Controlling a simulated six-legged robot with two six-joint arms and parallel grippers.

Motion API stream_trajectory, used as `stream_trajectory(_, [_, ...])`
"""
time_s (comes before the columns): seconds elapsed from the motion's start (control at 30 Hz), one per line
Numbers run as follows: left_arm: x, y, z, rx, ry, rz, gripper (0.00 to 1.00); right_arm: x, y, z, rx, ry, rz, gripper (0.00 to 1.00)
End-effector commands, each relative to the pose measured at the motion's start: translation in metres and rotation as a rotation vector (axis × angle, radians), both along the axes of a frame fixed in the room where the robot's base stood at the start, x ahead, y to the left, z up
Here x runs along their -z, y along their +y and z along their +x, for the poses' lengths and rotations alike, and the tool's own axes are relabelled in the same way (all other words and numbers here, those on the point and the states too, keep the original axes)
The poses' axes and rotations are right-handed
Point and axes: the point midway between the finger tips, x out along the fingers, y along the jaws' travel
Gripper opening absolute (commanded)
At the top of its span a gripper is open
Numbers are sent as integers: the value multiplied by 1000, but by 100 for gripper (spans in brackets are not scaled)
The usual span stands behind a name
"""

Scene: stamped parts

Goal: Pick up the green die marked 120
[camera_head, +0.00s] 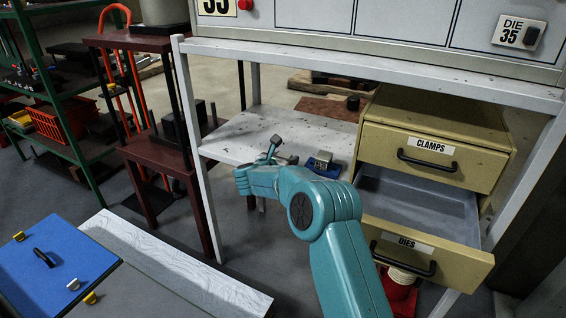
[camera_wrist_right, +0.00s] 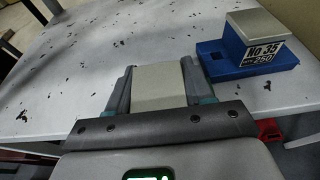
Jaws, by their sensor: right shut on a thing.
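My right gripper (camera_head: 270,155) is over the white shelf in the head view, its teal arm reaching up from the bottom. In the right wrist view its two fingers (camera_wrist_right: 159,88) are shut on a plain grey-beige block (camera_wrist_right: 160,86). The block's small grey top also shows in the head view (camera_head: 277,140). No green colour and no 120 mark can be seen on it from here. The DIES drawer (camera_head: 420,205) stands open and its visible floor is bare. My left gripper is not in view.
A blue die labelled No 35, 250 (camera_wrist_right: 248,62) sits on the white shelf (camera_head: 225,146), right of the gripper. The CLAMPS drawer (camera_head: 430,155) is closed. A blue board (camera_head: 60,285) with a black handle is at lower left. A green rack (camera_head: 75,140) stands far left.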

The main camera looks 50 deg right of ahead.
Motion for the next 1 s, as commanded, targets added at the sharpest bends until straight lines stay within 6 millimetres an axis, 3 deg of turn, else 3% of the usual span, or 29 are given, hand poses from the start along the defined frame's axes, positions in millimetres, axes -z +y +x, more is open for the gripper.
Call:
stream_trajectory(0.47, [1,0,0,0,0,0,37,0,-4,1,-2,2,0,0])
stream_trajectory(0.5, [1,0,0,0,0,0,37,0,-4,1,-2,1,0,61])
stream_trajectory(0.57, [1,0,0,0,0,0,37,0,-4,1,-2,2,0,80])
stream_trajectory(0.87, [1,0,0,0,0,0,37,0,-2,0,-2,2,-1,81])
stream_trajectory(1.0, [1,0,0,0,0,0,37,-4,10,-3,-4,2,1,81])
